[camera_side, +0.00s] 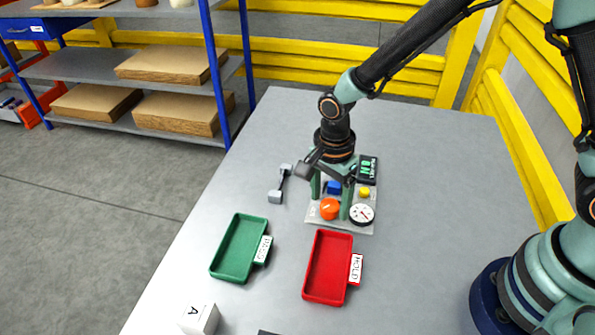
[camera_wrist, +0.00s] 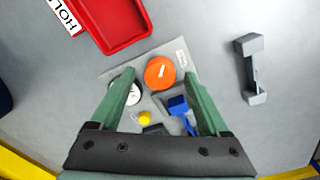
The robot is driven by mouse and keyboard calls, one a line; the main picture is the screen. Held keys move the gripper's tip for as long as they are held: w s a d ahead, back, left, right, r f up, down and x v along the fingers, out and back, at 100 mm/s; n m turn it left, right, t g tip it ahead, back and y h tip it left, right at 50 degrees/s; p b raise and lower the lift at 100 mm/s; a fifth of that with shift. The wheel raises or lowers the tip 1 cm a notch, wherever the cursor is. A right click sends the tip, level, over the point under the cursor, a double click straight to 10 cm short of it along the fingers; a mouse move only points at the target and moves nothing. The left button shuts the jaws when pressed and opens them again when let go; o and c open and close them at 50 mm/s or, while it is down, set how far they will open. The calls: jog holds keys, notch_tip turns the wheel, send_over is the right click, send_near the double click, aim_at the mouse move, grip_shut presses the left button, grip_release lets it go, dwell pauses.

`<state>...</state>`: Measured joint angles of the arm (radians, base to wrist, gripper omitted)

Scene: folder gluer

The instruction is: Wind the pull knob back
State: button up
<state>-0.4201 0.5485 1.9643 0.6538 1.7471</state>
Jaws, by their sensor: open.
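An orange round knob (camera_side: 329,209) with a pale pointer mark (camera_wrist: 160,72) sits on a small grey panel (camera_side: 358,229). My gripper (camera_side: 331,205) is open above the panel, pointing down. In the wrist view, the green fingers of my gripper (camera_wrist: 160,80) reach to either side of the knob, with visible gaps and nothing held. Whether the fingertips are level with the knob is hard to tell. The panel also carries a white dial gauge (camera_side: 361,214), a yellow button (camera_side: 364,192), a blue part (camera_side: 334,187) and a dark display (camera_side: 367,170) with green characters.
A green tray (camera_side: 215,262) and a red tray (camera_side: 308,285), both empty, lie in front of the panel. A grey bar-shaped part (camera_side: 280,184) lies left of it. A white block (camera_side: 199,319) marked A stands near the front. The table right of the panel is clear.

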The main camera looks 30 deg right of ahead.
jog(key=shift+f, duration=0.4)
grip_shut()
